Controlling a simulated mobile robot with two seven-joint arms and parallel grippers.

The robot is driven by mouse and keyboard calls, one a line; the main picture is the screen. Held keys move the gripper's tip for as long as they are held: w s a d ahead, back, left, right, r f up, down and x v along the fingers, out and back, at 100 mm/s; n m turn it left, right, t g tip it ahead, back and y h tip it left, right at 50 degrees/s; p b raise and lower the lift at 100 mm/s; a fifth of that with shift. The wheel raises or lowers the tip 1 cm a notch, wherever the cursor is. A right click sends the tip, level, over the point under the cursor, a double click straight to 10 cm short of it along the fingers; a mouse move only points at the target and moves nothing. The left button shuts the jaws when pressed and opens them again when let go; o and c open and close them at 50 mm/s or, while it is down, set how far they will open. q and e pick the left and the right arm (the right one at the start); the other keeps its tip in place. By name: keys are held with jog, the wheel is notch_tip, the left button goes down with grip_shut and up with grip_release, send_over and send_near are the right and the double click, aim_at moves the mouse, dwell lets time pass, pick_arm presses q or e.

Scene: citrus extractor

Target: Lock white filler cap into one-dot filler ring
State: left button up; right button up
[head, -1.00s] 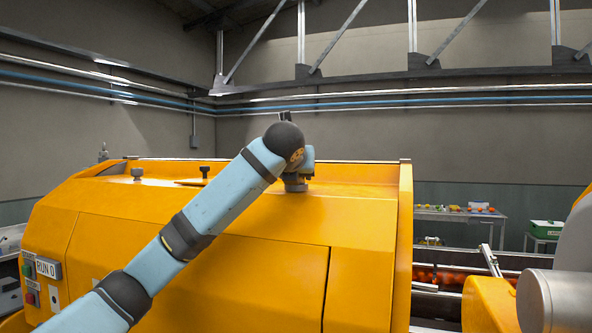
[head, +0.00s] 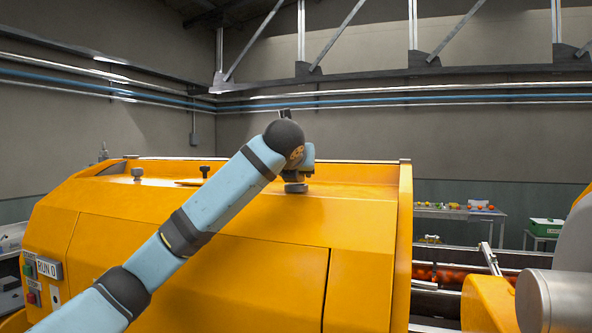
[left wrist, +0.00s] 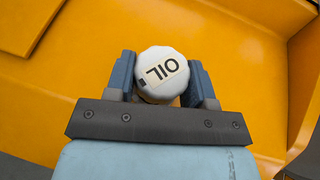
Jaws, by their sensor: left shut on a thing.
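In the head view my left gripper (head: 296,180) is at the top of the yellow machine, mostly hidden by my wrist. A grey round part (head: 295,188) sits just under it on the machine top. I cannot tell whether this is the one-dot filler ring, and no dots show. My right gripper is not in view.
The yellow machine housing (head: 220,260) fills the middle, with a raised back edge behind my gripper. Dark knobs (head: 205,170) stand on its top to the left. A control panel (head: 48,268) is on its left side. A conveyor (head: 440,275) with fruit runs at right.

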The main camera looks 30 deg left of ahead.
pick_arm(q)
jog(key=shift+f, duration=0.5)
dwell(0.5)
jog(key=shift+r, duration=0.55)
jog(key=shift+f, duration=0.55)
dwell(0.6)
jog(key=shift+r, duration=0.45)
jog(key=shift+f, duration=0.65)
jog(key=shift+r, duration=0.15)
jog(key=shift+r, duration=1.55)
jog(key=shift+f, duration=0.35)
jog(key=shift+f, duration=0.65)
